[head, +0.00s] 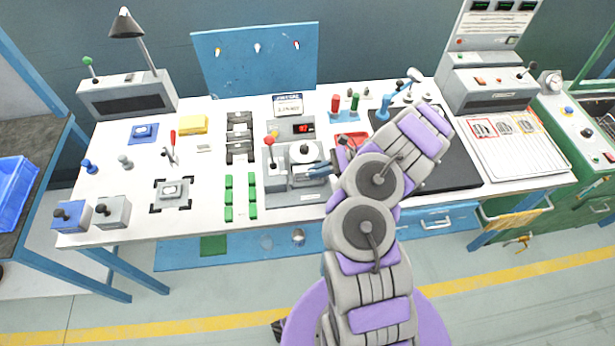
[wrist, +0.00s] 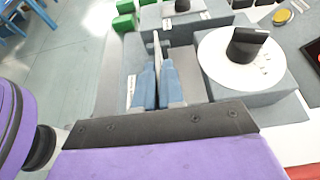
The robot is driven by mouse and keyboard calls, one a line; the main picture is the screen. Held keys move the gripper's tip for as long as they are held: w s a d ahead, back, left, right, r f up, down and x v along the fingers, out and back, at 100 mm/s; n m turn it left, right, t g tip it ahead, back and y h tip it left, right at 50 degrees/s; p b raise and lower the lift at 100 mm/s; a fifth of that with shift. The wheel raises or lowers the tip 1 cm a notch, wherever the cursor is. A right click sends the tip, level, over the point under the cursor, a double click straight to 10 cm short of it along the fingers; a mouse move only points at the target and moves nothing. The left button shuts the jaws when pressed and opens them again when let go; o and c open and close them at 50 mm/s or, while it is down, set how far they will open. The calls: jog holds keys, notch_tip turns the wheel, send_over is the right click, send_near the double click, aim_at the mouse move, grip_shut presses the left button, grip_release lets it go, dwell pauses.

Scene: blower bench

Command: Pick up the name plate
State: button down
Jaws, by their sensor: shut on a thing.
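My gripper (head: 319,170) is at the grey fixture in the middle of the bench, left of my arm. In the wrist view its two blue fingers (wrist: 158,68) are shut on a thin, pale plate (wrist: 157,42). I take it to be the name plate. It is seen edge-on, standing up between the fingertips and reaching past them. Its face and any lettering are hidden. In the head view I cannot make out the plate at the fingers.
The grey fixture (head: 277,184) has a white disc with a dark knob (wrist: 247,45) close to the right of my fingers. Green blocks (head: 252,195) stand to the left. A red-ball lever (head: 268,147) rises nearby. A black mat (head: 452,164) lies to the right.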

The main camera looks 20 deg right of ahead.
jog(key=shift+d, duration=0.15)
notch_tip(320, 180, up, 10)
jog(key=p, duration=0.2)
jog(key=shift+p, duration=0.3)
